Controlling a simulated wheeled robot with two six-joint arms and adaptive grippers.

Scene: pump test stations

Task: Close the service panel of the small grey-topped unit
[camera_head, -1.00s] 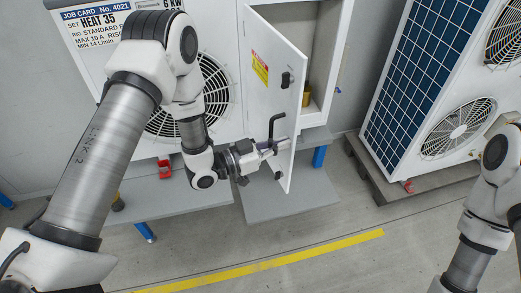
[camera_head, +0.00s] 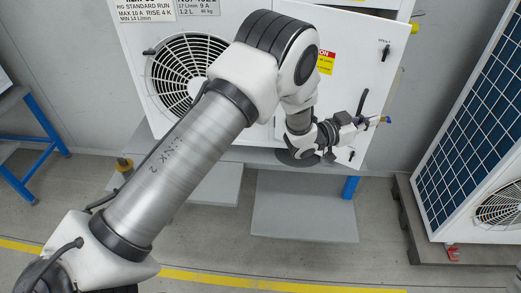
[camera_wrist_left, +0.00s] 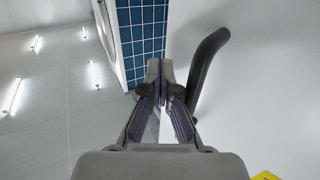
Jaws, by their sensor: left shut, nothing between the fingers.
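The service panel (camera_head: 345,75) is a white door with a yellow warning label, a black latch near its free edge and a black bar handle (camera_head: 362,101). My left gripper (camera_head: 378,121) is shut and empty at the door's lower free edge, just right of the handle. In the left wrist view its closed fingertips (camera_wrist_left: 166,68) lie beside the black handle (camera_wrist_left: 208,68), with the white door face at right. The unit's top is out of view. My right gripper is out of view.
A fan grille (camera_head: 180,75) is left of the door, partly behind my left arm. A grey platform (camera_head: 305,225) lies below. A blue-panelled unit (camera_head: 475,135) stands right on a dark pallet (camera_head: 430,240). A blue-legged bench (camera_head: 45,130) is at left. Open floor lies in front.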

